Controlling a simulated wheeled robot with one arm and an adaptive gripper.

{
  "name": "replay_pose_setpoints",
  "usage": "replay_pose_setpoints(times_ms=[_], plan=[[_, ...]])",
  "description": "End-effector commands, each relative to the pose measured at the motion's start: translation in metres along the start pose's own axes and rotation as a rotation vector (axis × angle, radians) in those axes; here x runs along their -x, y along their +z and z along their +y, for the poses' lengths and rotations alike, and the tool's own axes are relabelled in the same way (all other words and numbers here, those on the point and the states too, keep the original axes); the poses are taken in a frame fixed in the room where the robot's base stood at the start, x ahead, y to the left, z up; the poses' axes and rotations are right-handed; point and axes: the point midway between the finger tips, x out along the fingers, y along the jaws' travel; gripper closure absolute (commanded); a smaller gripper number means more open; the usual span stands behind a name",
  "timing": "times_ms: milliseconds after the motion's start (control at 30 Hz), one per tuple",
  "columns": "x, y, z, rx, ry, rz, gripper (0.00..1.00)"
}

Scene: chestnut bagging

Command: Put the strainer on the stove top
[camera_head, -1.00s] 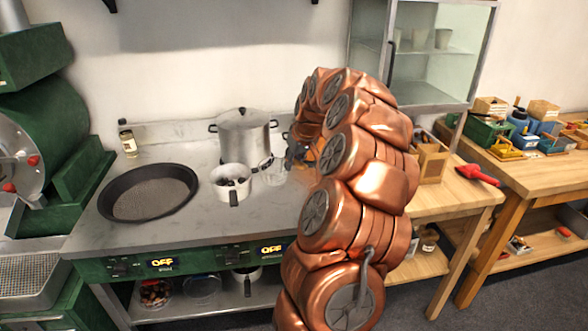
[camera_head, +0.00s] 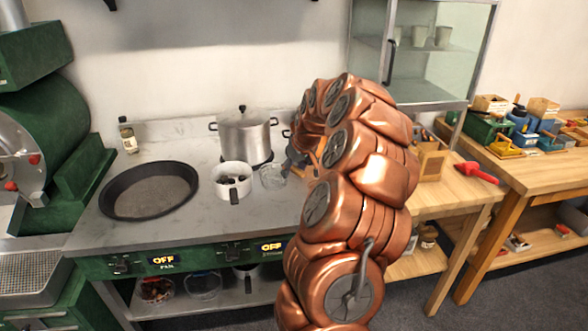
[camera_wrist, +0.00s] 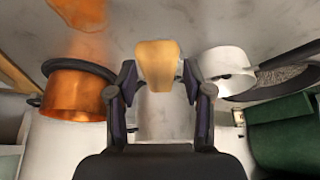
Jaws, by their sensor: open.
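A pale, see-through round thing (camera_head: 272,176), which looks like the strainer, rests on the grey stove top (camera_head: 150,237), right of the white saucepan (camera_head: 229,172). Its details are too small to make out. My gripper (camera_wrist: 158,80) is open in the wrist view. A tan rounded piece (camera_wrist: 157,60), perhaps a handle, shows between the fingertips; I cannot tell whether it touches them. In the head view the gripper is mostly hidden behind my copper arm, beside the see-through thing. The white saucepan also shows in the wrist view (camera_wrist: 228,62).
A large lidded steel pot (camera_head: 244,137) stands behind the strainer. A wide dark pan (camera_head: 149,190) lies at the left of the stove. The front middle of the stove top is clear. A wooden table (camera_head: 447,197) and a glass cabinet (camera_head: 430,50) are at the right.

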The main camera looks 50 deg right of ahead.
Motion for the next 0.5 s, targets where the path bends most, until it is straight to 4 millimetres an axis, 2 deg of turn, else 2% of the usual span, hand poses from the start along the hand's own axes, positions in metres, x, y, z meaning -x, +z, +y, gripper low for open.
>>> replay_pose_setpoints(times_ms=[267,500], plan=[[0.005,-0.001,0.000,0.000,0.001,0.002,0.49],[0.042,-0.001,0.001,0.000,0.004,0.008,0.49]])
